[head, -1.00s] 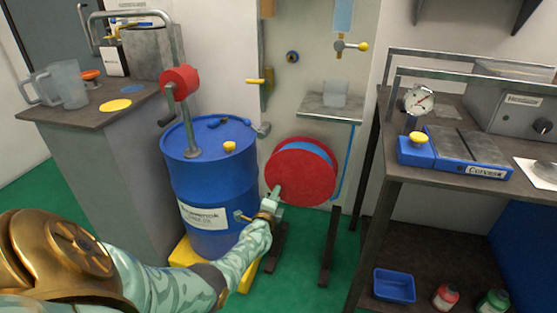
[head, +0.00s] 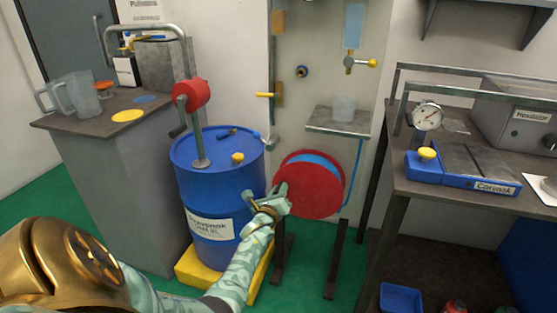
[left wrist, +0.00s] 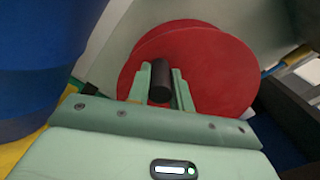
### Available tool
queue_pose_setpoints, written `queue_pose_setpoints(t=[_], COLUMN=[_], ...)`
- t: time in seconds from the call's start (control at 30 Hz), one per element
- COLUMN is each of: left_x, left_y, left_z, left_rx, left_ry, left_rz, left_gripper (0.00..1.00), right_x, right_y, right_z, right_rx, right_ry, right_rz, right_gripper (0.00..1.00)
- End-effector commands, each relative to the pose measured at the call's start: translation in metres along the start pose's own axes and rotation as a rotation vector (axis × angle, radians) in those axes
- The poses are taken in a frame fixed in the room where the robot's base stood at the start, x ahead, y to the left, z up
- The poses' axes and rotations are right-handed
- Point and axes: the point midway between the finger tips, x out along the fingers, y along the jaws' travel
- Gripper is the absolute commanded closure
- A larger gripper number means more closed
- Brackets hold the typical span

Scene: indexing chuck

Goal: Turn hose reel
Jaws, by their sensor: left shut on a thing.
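The hose reel (head: 316,187) is a red disc pair with blue hose between, on dark legs low against the wall panel. In the left wrist view the red disc (left wrist: 215,68) fills the upper middle. A black crank handle (left wrist: 160,82) sticks out from its face toward the camera. My left gripper (head: 281,190) is at the reel's left side. In the left wrist view its pale green fingers (left wrist: 161,88) stand on both sides of the handle, shut on it. The handle is hidden by the gripper in the head view. My right gripper is out of view.
A blue drum (head: 217,178) with a red hand pump (head: 191,96) stands close left of the reel on a yellow base. A shelf with a cup (head: 343,108) is above the reel. A dark workbench (head: 450,190) stands to the right.

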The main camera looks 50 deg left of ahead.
Motion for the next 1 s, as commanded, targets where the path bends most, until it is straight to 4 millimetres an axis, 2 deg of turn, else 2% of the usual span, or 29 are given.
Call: queue_pose_setpoints(t=[0.3, 0.77, 0.8, 0.83, 0.87, 1.0], left_x=[-0.0005, -0.0005, -0.0005, -0.0004, -0.0004, -0.0002], left_y=[-0.0057, -0.0069, -0.0069, -0.007, -0.0069, -0.0068], left_z=[0.0037, 0.004, 0.004, 0.0041, 0.0042, 0.0048], left_rx=[0.092, 0.101, 0.101, 0.101, 0.101, 0.101], left_ry=[0.002, 0.003, 0.003, 0.003, 0.003, 0.002], left_rz=[0.0, 0.0, 0.0, 0.0, 0.0, -0.001], left_gripper=[1.0, 1.0, 0.7, 0.62, 0.57, 0.57], right_x=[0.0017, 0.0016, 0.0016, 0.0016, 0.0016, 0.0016], right_y=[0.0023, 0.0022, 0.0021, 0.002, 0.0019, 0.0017], right_z=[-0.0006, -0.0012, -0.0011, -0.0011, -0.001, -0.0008], right_rx=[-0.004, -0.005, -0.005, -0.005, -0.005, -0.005], right_ry=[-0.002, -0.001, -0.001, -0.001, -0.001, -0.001], right_rz=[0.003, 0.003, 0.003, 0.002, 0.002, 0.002], right_gripper=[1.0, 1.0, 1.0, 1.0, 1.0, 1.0])
